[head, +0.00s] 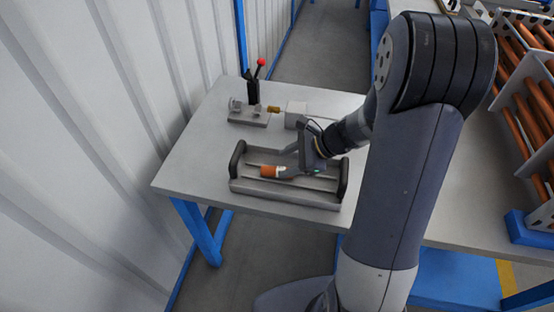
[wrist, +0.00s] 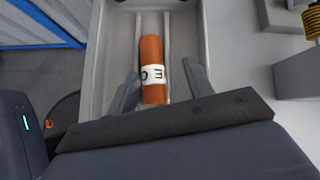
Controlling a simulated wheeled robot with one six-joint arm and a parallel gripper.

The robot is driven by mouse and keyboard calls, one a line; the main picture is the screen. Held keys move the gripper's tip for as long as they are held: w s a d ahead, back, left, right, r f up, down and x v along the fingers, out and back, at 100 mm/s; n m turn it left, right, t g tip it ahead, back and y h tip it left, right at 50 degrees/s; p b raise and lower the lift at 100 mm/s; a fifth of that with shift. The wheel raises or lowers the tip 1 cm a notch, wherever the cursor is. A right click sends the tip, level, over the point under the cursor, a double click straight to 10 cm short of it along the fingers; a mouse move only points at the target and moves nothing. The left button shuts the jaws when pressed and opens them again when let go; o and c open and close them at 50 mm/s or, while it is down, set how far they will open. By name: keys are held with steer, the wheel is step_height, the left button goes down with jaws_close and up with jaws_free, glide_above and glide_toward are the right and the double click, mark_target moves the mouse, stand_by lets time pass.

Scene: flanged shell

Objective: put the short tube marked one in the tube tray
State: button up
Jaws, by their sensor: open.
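The short copper-coloured tube (wrist: 152,52) has a white label with black letters, partly readable. It lies in the grey tube tray (wrist: 115,50), lengthwise between two raised rails in the wrist view. In the head view the tube (head: 270,171) shows at the left of my gripper, inside the tray (head: 290,199) with its black end handles. My gripper (head: 284,172) is low over the tray. In the wrist view its two fingers (wrist: 162,82) stand apart on either side of the tube's near end, with visible gaps. The tube's near end reaches between the fingers.
A clamp fixture (head: 250,115) with a red-knobbed lever and a brass piece stands behind the tray, beside a grey block (head: 296,110). A rack of long copper tubes (head: 530,80) stands at the right. The table's left part (head: 195,160) is clear, near a corrugated wall.

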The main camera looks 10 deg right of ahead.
steer(key=v, duration=0.8)
steer(key=shift+w+r+p, duration=0.15)
steer(key=shift+r+p, duration=0.05)
steer(key=shift+p, duration=0.2)
steer(key=shift+a, duration=0.1)
steer(key=shift+c, duration=0.3)
